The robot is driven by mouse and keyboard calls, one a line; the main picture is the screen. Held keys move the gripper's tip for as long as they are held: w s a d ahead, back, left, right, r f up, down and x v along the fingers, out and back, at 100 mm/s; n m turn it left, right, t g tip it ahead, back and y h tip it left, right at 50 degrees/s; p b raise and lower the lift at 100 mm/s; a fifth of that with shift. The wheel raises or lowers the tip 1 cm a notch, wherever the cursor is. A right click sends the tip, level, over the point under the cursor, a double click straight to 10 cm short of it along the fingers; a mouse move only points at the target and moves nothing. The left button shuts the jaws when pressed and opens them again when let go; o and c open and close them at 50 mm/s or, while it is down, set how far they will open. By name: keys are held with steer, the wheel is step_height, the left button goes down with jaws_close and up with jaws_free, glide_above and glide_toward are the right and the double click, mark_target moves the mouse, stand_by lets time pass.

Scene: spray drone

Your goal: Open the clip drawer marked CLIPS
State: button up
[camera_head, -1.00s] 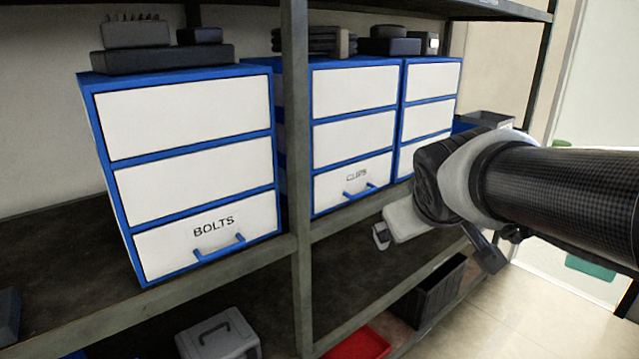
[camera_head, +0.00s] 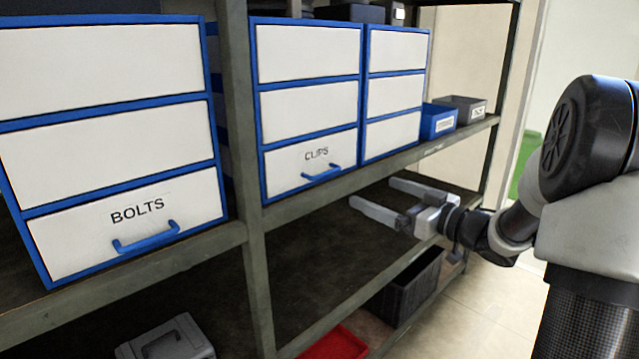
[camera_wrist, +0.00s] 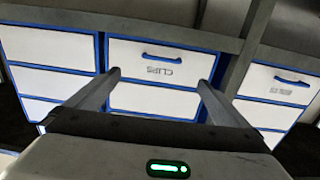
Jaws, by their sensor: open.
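The drawer marked CLIPS (camera_head: 312,166) is the bottom drawer of a blue-framed white cabinet on the shelf. It is closed, with a blue handle (camera_head: 322,173) below the label. In the wrist view the picture is upside down; the CLIPS drawer (camera_wrist: 190,68) and its handle (camera_wrist: 162,56) show beyond and between my fingers. My gripper (camera_head: 372,197) is open and empty, to the right of and below the handle in the head view, apart from it. In the wrist view my gripper's fingertips (camera_wrist: 160,78) spread to either side of the label.
A cabinet with a BOLTS drawer (camera_head: 130,225) stands left, beyond a shelf post (camera_head: 240,120). Another cabinet (camera_head: 394,90) adjoins on the right, then a blue bin (camera_head: 438,121) and a grey bin (camera_head: 467,108). A black crate (camera_head: 405,287) and red tray (camera_head: 334,345) are below.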

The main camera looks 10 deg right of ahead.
mark_target(328, 174)
steer(key=x, duration=1.7)
steer(key=shift+a+r, duration=0.15)
steer(key=shift+a, duration=0.2)
steer(key=shift+c, duration=0.4)
steer(key=c, duration=1.3)
steer(key=p+v, duration=0.2)
steer(key=v, duration=1.4)
steer(key=shift+d, duration=0.15)
steer(key=o, duration=1.4)
steer(key=v, duration=1.7)
steer(key=shift+s+d+f, duration=0.1)
steer(key=shift+d+f, duration=0.15)
steer(key=shift+f, duration=0.05)
